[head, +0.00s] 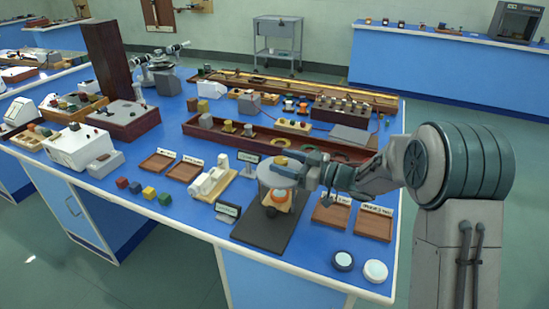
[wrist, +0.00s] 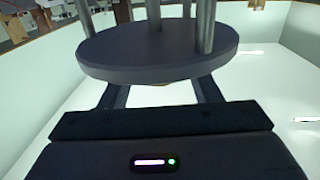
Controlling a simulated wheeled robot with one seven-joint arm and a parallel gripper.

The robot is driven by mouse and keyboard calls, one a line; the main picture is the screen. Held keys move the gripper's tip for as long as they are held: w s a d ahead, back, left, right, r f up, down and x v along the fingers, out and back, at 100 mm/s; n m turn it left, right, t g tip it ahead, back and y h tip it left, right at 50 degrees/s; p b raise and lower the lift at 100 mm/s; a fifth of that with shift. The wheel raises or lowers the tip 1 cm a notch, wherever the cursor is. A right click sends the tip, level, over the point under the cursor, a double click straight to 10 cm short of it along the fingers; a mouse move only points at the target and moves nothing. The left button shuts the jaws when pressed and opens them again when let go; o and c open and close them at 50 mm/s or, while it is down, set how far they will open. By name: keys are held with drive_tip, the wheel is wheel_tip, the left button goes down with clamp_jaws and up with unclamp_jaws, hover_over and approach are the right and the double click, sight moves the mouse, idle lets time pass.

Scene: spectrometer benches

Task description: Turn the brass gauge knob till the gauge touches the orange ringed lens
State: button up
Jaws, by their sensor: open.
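The gauge stands on a dark mat (head: 262,232). It has a round grey top plate (head: 278,176) on posts, with the brass knob (head: 281,161) on top. The orange ringed lens (head: 277,201) sits below the plate, between the posts; the gap between gauge and lens cannot be made out. My gripper (head: 298,163) is at the top plate, beside the knob. In the wrist view the grey plate (wrist: 158,50) covers the fingertips; the two fingers are apart, and a thin tan sliver shows between them under the plate's edge. Whether they touch the knob is hidden.
A cream instrument (head: 212,180) stands left of the mat, with small label signs (head: 228,212) near it. Wooden trays (head: 375,222) lie to the right. Two round caps (head: 343,260) sit at the front edge. A long wooden trough (head: 215,128) with parts lies behind.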

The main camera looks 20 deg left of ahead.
sight(275, 158)
drive_tip(key=shift+w+a, duration=0.2)
drive_tip(key=shift+a, duration=1.45)
drive_tip(key=c, duration=1)
